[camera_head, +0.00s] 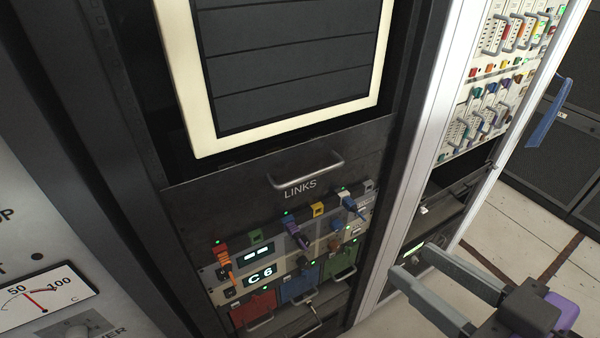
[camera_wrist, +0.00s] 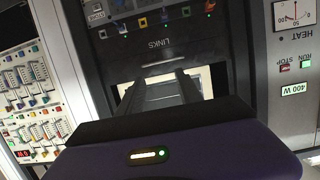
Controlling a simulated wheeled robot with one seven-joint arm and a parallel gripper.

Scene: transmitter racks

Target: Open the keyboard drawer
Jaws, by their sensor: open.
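A dark drawer front (camera_head: 225,187) with a silver bar handle (camera_head: 306,170) sits below the cream-framed screen, flush with the rack. "LINKS" is lettered below the handle; no label reading keyboard shows. My gripper (camera_head: 416,262) is at the lower right in the head view, open and empty, apart from the handle. In the wrist view, which is turned upside down, my gripper's two fingers (camera_wrist: 158,84) point toward the handle (camera_wrist: 163,65) and the screen area. The fingers partly cover that region, and the exact gap to the handle cannot be told.
A patch panel (camera_head: 240,262) with coloured plugs and a "C 6" display lies below the drawer. The cream screen frame (camera_head: 175,70) is above. A pale rack post (camera_head: 415,150) stands between the drawer and my gripper. Floor (camera_head: 515,235) is open at right.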

